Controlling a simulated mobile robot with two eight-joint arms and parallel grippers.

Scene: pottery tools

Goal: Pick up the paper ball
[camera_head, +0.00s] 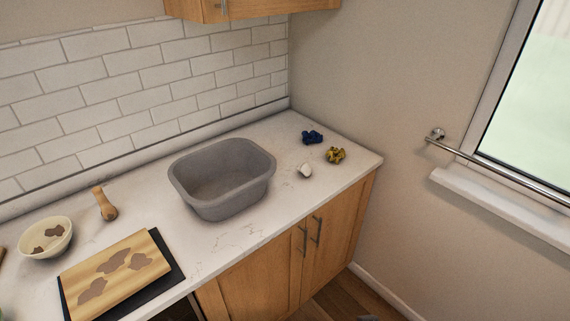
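Three small objects lie at the right end of the counter. A small white lump (304,170) lies nearest the basin. A crumpled-looking blue object (312,137) lies toward the back, and a crumpled-looking yellow object with dark patches (335,155) lies near the right edge. Which of them is the paper ball I cannot tell for sure at this size. All three are apart from one another. Neither of my grippers is in view.
A grey basin (178,180) stands mid-counter, left of the small objects. Further left are a wooden-handled tool (103,203), a cream bowl (65,242) with brown pieces, and a wooden board (145,250) on a black slab. The counter front between basin and right end is clear.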

